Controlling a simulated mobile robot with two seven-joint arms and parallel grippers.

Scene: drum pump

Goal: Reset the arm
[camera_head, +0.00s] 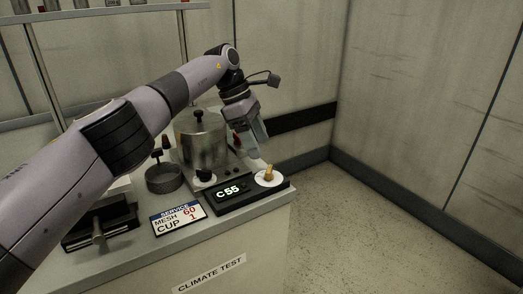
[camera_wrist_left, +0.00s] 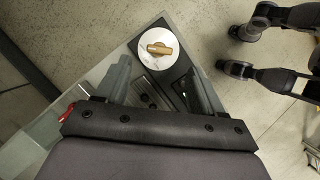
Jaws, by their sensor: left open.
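My left arm reaches in from the left in the head view, over the counter. My left gripper (camera_head: 262,152) points down and is open, just above the right end of the black control panel. A brass knob (camera_head: 269,173) on a white round dial sits close below the fingertips. In the left wrist view my open left gripper (camera_wrist_left: 160,75) has one finger to each side, and the brass knob (camera_wrist_left: 159,48) shows just beyond the fingertips. Nothing shows between the fingers. The panel's display (camera_head: 228,190) reads C 55. My right gripper is not in view.
A metal pot (camera_head: 202,142) with a black lid knob stands behind the panel. A mesh cup (camera_head: 164,179), a black device (camera_head: 100,225) and a service card (camera_head: 178,218) reading MESH 60, CUP 1 are on the counter (camera_head: 150,254). The floor (camera_head: 370,230) to the right is clear.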

